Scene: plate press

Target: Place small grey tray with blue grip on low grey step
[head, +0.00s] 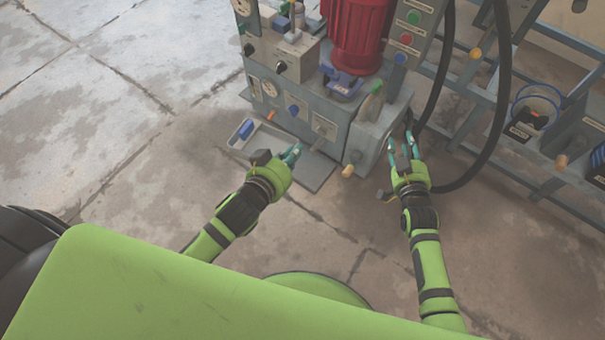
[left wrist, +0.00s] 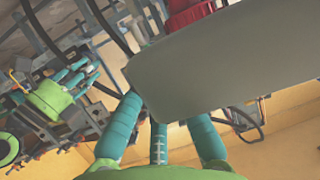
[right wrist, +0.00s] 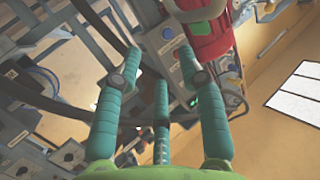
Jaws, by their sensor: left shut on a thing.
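The small grey tray (head: 236,141) with its blue grip (head: 246,129) is at the foot of the machine in the head view, left of my left gripper (head: 293,154). That gripper is shut on the tray. In the left wrist view, a plain grey face of the tray (left wrist: 225,65) fills the upper right and hides a fingertip. The low grey step (head: 316,172) shows as a flat plate right of and below this hand; I cannot tell whether the tray touches it. My right gripper (head: 402,150) is open and empty, right of the machine's lower corner; its spread fingers show in the right wrist view (right wrist: 160,85).
The grey press machine (head: 290,95) with its red cylinder (head: 357,35) stands behind the hands. The concrete floor at left is clear.

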